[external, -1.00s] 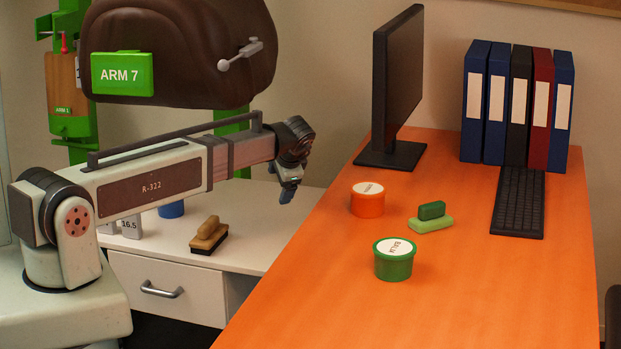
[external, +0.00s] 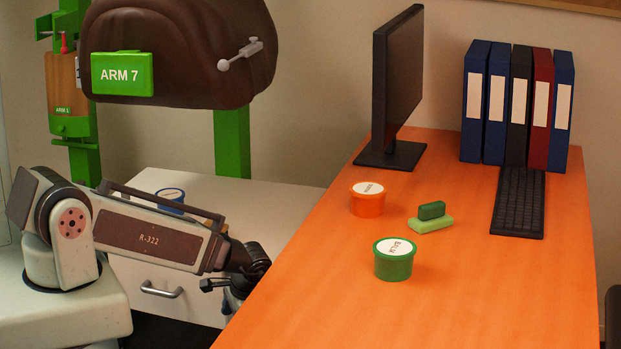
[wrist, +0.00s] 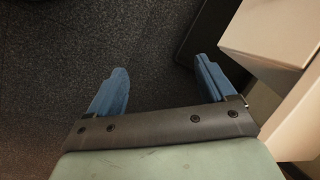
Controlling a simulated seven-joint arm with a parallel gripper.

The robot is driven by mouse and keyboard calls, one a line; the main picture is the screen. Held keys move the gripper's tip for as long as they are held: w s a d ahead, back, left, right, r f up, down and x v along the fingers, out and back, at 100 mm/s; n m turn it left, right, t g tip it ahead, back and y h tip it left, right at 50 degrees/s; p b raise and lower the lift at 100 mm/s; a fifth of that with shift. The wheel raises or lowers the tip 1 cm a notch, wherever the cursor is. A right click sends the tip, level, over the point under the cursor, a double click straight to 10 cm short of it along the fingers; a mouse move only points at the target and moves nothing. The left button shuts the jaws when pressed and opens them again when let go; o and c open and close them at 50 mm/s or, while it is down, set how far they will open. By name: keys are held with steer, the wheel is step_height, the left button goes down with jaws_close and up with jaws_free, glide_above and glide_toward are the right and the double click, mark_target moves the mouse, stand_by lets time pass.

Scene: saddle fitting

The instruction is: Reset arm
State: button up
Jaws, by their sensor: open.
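My gripper shows in the wrist view (wrist: 160,88) with its two blue fingers spread apart. It is open with nothing between the fingers, above dark speckled floor. In the external view my arm is folded low in front of the white drawer unit (external: 150,312), left of the orange desk (external: 470,300). The fingers are mostly hidden there behind the wrist and the desk edge.
On the desk stand a green tub (external: 393,262), an orange tub (external: 367,201), green blocks (external: 430,222), a monitor (external: 398,85), a keyboard (external: 519,200) and several binders (external: 515,105). A brown saddle (external: 180,50) hangs above.

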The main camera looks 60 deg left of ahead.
steer(key=s+d+f+g+h, duration=0.2)
steer(key=s+d+f, duration=0.4)
steer(key=s+d, duration=0.3)
steer(key=s+d+f+g+h, duration=0.1)
steer(key=s+d+f+g, duration=0.2)
steer(key=s+d+f, duration=0.3)
steer(key=s+d, duration=0.3)
steer(key=s, duration=0.2)
steer(key=shift+s+d+n+h, duration=0.25)
steer(key=shift+s+n+h, duration=0.05)
steer(key=shift+s+h, duration=0.1)
